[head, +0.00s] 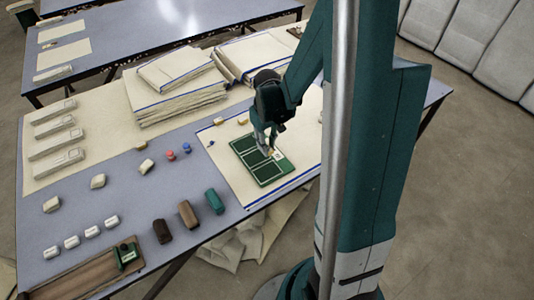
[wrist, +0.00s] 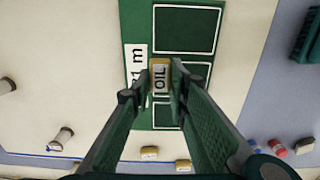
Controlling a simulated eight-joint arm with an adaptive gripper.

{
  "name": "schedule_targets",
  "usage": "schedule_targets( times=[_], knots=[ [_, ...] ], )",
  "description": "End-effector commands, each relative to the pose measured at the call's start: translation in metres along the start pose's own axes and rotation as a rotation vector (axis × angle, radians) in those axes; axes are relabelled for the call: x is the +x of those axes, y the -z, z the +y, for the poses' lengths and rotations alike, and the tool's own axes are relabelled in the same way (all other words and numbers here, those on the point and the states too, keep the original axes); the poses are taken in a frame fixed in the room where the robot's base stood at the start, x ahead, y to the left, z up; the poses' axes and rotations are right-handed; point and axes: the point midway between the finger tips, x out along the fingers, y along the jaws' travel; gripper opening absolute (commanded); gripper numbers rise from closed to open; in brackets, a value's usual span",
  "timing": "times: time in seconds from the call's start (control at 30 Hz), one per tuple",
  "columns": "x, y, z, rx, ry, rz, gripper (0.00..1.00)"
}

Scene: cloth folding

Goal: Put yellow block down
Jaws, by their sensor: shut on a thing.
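A yellow block (wrist: 159,76) with a white label reading OIL sits between the two fingers of my gripper (wrist: 156,92) in the wrist view. My gripper is shut on it. In the head view my gripper (head: 270,148) points down over a green board with white-outlined panels (head: 258,178), and the block is mostly hidden by the fingers. The green board (wrist: 185,28) also shows in the wrist view, below the block, with a white strip of lettering beside its panels. I cannot tell whether the block touches the board.
The board lies on a cream cloth with a blue edge (head: 235,185). Two other yellow blocks (wrist: 150,152) (wrist: 183,165) lie near the board. Folded cloths (head: 175,85) are stacked behind. Brown and green blocks (head: 188,214) stand at the front edge, and a brown tray (head: 85,279) front left.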

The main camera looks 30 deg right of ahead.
Motion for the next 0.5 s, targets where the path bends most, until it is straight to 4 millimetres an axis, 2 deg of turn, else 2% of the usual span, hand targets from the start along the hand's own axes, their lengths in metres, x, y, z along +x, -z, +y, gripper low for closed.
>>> schedule_targets(
  times=[0.5],
  knots=[
    [0.0079, 0.0, 0.0, 0.0, 0.0, 0.0, 0.09]
  ],
)
